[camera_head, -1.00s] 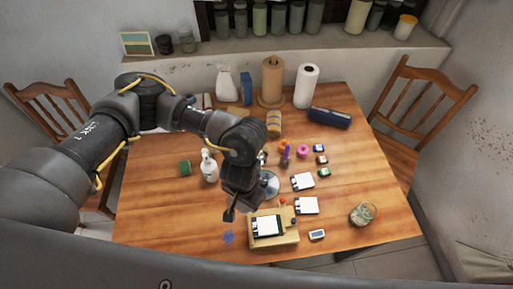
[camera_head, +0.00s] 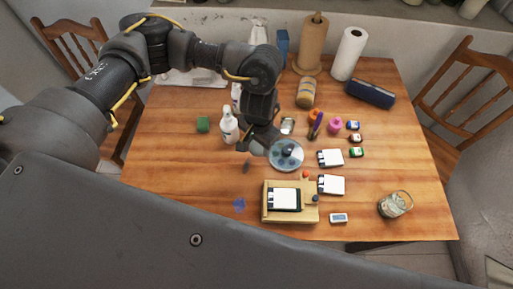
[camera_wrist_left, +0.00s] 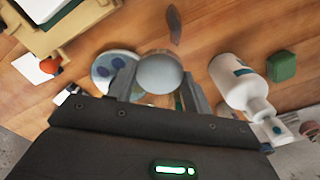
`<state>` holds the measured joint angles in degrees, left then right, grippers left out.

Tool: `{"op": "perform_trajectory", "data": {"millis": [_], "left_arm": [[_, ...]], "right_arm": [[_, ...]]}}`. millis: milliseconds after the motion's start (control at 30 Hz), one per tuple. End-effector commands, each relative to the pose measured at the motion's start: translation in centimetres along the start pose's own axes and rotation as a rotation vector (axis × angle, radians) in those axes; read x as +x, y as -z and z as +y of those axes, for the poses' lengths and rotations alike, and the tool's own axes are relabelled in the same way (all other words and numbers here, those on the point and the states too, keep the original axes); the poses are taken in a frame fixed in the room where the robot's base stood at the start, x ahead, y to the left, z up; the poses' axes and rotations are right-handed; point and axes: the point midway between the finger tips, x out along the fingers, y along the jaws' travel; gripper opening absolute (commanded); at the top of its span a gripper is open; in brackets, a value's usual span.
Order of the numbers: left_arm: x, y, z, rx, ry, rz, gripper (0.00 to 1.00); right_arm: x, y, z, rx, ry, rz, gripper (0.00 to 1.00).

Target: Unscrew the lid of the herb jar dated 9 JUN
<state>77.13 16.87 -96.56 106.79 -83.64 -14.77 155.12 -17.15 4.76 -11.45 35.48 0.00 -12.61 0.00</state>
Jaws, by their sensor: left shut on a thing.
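My left gripper (camera_head: 262,145) is over the middle of the table, between a white bottle (camera_head: 229,126) and a round disc (camera_head: 286,156). In the left wrist view its fingers (camera_wrist_left: 160,80) are shut on a smooth grey round thing (camera_wrist_left: 159,73), which looks like a lid seen from above. Whatever lies under it is hidden, and in the head view the gripper covers it. A small glass jar (camera_head: 287,125) stands just behind the disc. A larger glass vessel (camera_head: 395,204) stands at the right front. No date can be read. My right gripper is not in view.
A wooden box (camera_head: 268,214) and white cards (camera_head: 331,185) lie in front. A green sponge (camera_head: 202,124) sits left. Paper rolls (camera_head: 349,54) and a dark blue case (camera_head: 370,93) are behind. The front left of the table is mostly clear.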

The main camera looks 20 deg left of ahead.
Motion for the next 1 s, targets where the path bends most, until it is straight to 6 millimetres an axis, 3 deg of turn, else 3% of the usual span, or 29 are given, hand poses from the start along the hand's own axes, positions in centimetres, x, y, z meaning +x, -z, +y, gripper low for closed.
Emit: {"op": "perform_trajectory", "data": {"millis": [33, 167, 467, 700, 1000], "left_arm": [[1.2, 0.4, -0.6, -0.007, -0.001, -0.005, 0.23], [2.9, 1.3, -1.7, -0.004, -0.001, -0.003, 0.23], [3.9, 1.9, -2.4, 0.000, 0.000, 0.000, 0.23], [6.9, 2.1, -2.6, -0.001, -0.001, -0.003, 0.23], [7.3, 2.2, -2.7, 0.002, 0.000, -0.001, 0.23]], "right_arm": [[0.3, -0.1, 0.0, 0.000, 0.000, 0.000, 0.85], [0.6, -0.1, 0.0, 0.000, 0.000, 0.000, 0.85], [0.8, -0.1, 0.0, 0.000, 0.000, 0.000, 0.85], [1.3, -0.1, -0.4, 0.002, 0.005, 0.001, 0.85], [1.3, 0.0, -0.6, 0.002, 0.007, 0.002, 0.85]]}}
